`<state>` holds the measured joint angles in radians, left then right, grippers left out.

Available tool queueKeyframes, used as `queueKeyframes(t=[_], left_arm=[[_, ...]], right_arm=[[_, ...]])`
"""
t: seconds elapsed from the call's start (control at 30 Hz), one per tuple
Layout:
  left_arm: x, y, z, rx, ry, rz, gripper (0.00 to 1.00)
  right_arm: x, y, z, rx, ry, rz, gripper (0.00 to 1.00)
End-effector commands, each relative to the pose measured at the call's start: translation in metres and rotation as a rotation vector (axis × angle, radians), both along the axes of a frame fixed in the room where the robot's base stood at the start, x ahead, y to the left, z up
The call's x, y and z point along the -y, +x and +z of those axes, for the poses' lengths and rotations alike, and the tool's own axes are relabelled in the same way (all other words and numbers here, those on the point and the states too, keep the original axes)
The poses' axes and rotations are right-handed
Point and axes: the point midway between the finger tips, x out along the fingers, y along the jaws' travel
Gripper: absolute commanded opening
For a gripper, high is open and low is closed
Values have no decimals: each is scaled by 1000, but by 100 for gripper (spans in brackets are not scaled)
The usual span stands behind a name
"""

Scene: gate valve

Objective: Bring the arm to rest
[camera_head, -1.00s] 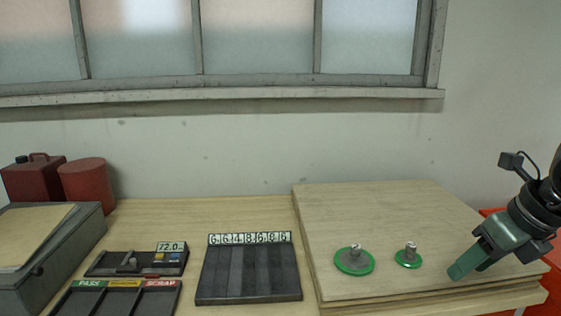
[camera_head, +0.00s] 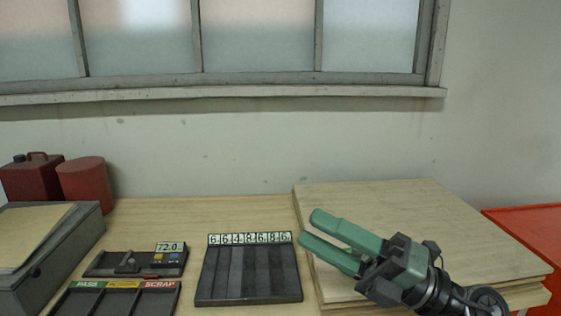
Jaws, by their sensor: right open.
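My right gripper (camera_head: 308,228) reaches in from the lower right over the stacked wooden boards (camera_head: 420,205). Its two green fingers point left and are apart, with nothing between them. The fingertips are by the right edge of the dark slotted tray (camera_head: 250,272) with the number strip. The two green discs with metal stems are hidden behind my right gripper and arm. My left gripper is not in view.
At left stand a grey box (camera_head: 75,250), a red can (camera_head: 32,180) and a red cylinder (camera_head: 84,180). A gauge tray (camera_head: 135,262) and a PASS/SCRAP tray (camera_head: 115,300) lie on the table (camera_head: 200,215). A red surface (camera_head: 530,230) is at right.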

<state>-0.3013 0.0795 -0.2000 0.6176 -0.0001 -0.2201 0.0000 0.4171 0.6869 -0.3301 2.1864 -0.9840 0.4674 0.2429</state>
Motion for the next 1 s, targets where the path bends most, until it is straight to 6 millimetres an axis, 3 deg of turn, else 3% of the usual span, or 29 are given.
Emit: queueKeyframes(t=[0.07,0.17,0.27,0.3,0.4,0.57,0.6,0.7,0.8,1.0], left_arm=[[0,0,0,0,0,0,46],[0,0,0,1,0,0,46],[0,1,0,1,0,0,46],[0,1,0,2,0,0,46],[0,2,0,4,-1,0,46],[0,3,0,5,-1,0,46],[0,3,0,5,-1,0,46],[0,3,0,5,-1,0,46],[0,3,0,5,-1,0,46],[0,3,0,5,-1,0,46]], right_arm=[[21,17,4,-147,241,-93,46],[63,45,-15,-363,509,-251,46],[108,66,-67,-618,729,-442,46],[123,70,-94,-722,796,-520,46],[153,66,-164,-968,917,-698,46],[175,24,-277,-1353,1013,-964,46],[176,8,-302,-1448,1022,-1025,46],[175,-34,-353,-1651,1018,-1154,46],[170,-74,-387,-1818,998,-1249,46],[157,-144,-428,-2081,929,-1389,46]])
